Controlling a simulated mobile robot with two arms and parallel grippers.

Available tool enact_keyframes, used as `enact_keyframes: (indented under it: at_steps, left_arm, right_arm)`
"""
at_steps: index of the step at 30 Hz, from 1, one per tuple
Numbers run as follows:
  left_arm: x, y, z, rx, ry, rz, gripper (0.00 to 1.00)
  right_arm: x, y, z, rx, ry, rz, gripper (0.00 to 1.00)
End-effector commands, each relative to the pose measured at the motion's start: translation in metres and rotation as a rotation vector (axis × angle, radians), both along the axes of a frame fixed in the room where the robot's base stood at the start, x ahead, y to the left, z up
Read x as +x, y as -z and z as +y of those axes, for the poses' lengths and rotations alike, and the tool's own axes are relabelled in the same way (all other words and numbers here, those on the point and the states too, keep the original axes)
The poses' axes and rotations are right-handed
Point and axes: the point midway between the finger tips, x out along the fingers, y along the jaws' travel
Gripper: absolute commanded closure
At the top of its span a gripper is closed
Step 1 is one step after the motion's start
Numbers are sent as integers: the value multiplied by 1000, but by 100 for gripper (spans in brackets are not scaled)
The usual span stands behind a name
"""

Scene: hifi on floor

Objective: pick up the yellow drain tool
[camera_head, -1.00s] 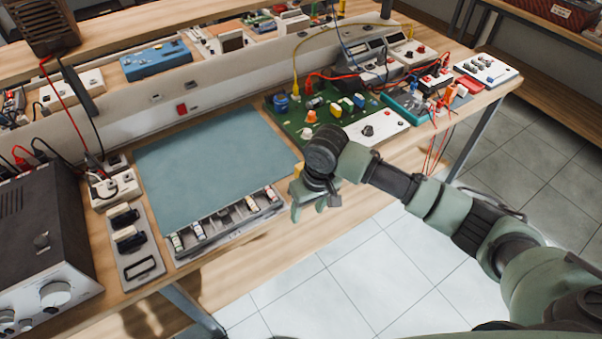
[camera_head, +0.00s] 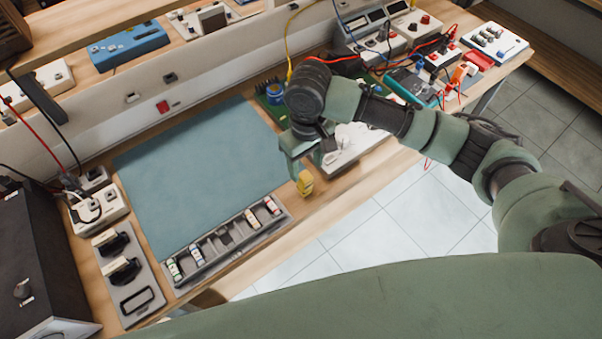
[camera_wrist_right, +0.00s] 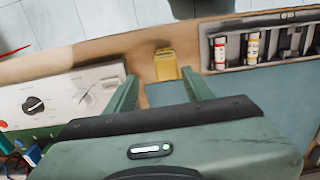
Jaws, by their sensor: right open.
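The yellow drain tool (camera_head: 305,183) is at the front edge of the bench, just right of the tray of small labelled vials. In the right wrist view the yellow tool (camera_wrist_right: 165,65) shows ahead of and between my fingers. My right gripper (camera_head: 303,158) is above it, pointing down, partly hidden by its own wrist. In the wrist view the right gripper (camera_wrist_right: 159,78) has its two green fingers spread apart, with nothing held between them. I cannot tell exactly how far the fingertips are from the tool. My left gripper is not in view.
The vial tray (camera_head: 228,245) lies left of the tool, below a blue-grey mat (camera_head: 205,170). A white panel with knobs (camera_head: 350,150) is close on the right, partly behind my arm. Tiled floor (camera_head: 390,220) lies beyond the bench edge.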

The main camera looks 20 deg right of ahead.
Motion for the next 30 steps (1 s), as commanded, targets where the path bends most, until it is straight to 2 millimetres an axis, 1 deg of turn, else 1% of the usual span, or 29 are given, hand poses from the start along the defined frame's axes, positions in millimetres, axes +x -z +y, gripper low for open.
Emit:
enact_keyframes:
  at_steps: [1, 6, 9, 15, 18, 21, 24, 25, 26, 27, 29, 30]
  left_arm:
    - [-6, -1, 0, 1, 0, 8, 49]
    - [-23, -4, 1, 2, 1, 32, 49]
    - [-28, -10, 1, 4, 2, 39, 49]
    - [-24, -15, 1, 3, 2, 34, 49]
    - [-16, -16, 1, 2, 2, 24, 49]
    - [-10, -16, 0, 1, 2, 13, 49]
    - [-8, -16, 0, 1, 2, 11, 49]
    - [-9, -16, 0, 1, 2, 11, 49]
    - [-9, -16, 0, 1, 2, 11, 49]
    - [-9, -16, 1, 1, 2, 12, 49]
    - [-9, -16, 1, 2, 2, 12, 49]
    - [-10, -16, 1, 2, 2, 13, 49]
  right_arm:
    - [-1, 6, 0, -1, 0, 3, 47]
    - [-2, 24, 2, -1, 0, 3, 47]
    - [-5, 37, 5, 0, -1, 4, 47]
    - [-6, 66, 7, -1, 0, 3, 47]
    - [-6, 71, 7, -1, -1, 1, 47]
    - [-6, 72, 7, -1, -1, 0, 47]
    - [-6, 72, 7, -1, -1, 0, 47]
    - [-6, 72, 7, -1, -1, 0, 53]
    - [-6, 72, 7, 0, -1, 0, 61]
    - [-6, 72, 7, 0, -1, 0, 72]
    - [-6, 72, 7, 0, -1, 0, 89]
    - [-6, 72, 7, 0, -1, 0, 100]
